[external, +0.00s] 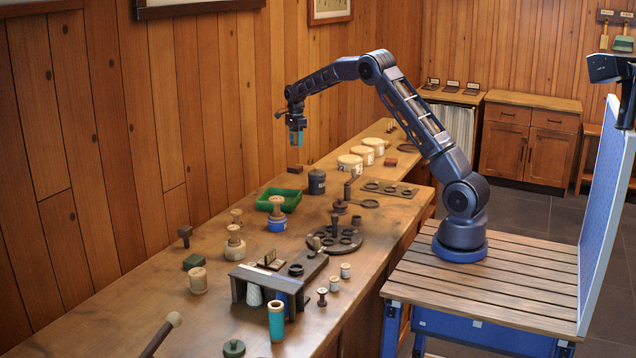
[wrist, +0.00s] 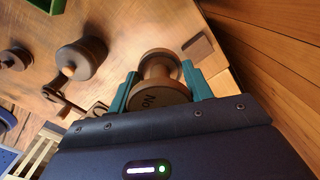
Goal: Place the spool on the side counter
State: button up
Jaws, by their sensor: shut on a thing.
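My gripper (external: 297,138) is raised above the far part of the long workbench, with its teal fingers pointing down. In the wrist view, the fingers are shut on a brown wooden spool (wrist: 158,92), one finger on each side. Its near round end carries dark lettering, partly readable as "No". In the external view I cannot make out the held spool clearly between the fingers. A low wooden cabinet with a bare-looking top (external: 545,102) stands against the back wall; I cannot tell for certain that this is the side counter.
The workbench (external: 140,300) holds a green tray (external: 279,200), a dark canister (external: 317,182), pale round tubs (external: 362,155), a dark round holder (external: 335,240) and several other spools. A brown block (wrist: 198,46) lies near the held spool in the wrist view. The wooden wall is close behind.

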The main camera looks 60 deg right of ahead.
jog(key=s+d+m, duration=0.1)
jog(key=s+d, duration=0.5)
jog(key=d, duration=0.4)
jog(key=s+d+m, duration=0.2)
jog(key=s+d, duration=0.3)
jog(key=d, duration=0.5)
jog(key=m, duration=0.3)
send_over(381, 175)
jog(key=f, duration=0.2)
notch_tip(381, 175, down, 20)
jog(key=shift+w+r, duration=0.15)
jog(key=shift+r, duration=0.05)
jog(key=o, duration=1)
jog(key=shift+f, duration=0.1)
jog(key=shift+c, duration=0.2)
